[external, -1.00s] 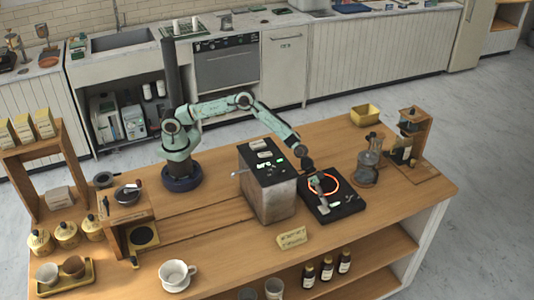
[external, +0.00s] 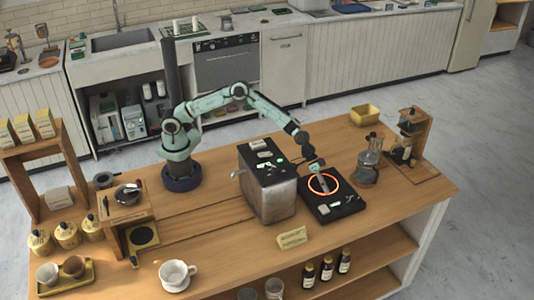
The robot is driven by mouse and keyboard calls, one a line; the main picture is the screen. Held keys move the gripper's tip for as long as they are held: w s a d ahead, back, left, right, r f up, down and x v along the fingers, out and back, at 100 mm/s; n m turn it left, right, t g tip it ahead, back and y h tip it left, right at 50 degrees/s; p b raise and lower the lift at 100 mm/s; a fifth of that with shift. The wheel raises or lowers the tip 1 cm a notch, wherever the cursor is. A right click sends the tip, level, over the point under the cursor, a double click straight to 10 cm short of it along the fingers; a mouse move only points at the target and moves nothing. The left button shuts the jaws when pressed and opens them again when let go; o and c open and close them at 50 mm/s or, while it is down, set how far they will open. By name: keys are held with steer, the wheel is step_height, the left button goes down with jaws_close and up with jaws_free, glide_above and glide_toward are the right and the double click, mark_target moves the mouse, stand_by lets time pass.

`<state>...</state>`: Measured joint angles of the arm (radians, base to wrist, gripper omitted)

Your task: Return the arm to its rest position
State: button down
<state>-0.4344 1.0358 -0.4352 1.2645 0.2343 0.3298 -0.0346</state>
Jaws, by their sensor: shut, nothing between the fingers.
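My arm (external: 210,102) is green with dark joints and stands on a round dark base on the wooden counter. It reaches over the grey boxy machine toward the right. My gripper (external: 321,184) points down over the black hot plate (external: 347,207), by its glowing orange ring (external: 338,184). The gripper is small in this view; its fingers look shut and nothing shows in them. I cannot tell how far the fingertips are above the plate.
The grey machine (external: 272,195) stands close left of the hot plate. A glass carafe (external: 367,165) and a wooden stand with a grinder (external: 408,140) are to the right. A yellow bin (external: 365,114) sits behind.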

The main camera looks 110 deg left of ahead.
stand_by(0.3)
step_height(320, 180, up, 10)
steer(key=s+m+y, duration=0.1)
steer(key=s+m, duration=0.1)
steer(key=s+r+g+y, duration=0.1)
steer(key=s, duration=0.7)
steer(key=s+r+g+y, duration=0.1)
steer(key=s+r, duration=0.1)
steer(key=s, duration=0.5)
steer(key=s+d+r+m+g+y, duration=0.1)
steer(key=s+g+y, duration=0.1)
steer(key=s, duration=0.6)
steer(key=shift+s+r, duration=0.3)
steer(key=shift+r, duration=0.1)
steer(key=s+a+f+n+g, duration=0.1)
steer(key=s+g, duration=0.3)
steer(key=s, duration=1.7)
steer(key=shift+s+a+f+n+y, duration=0.25)
steer(key=shift+a+f+n+y, duration=0.15)
steer(key=shift+a+f, duration=0.25)
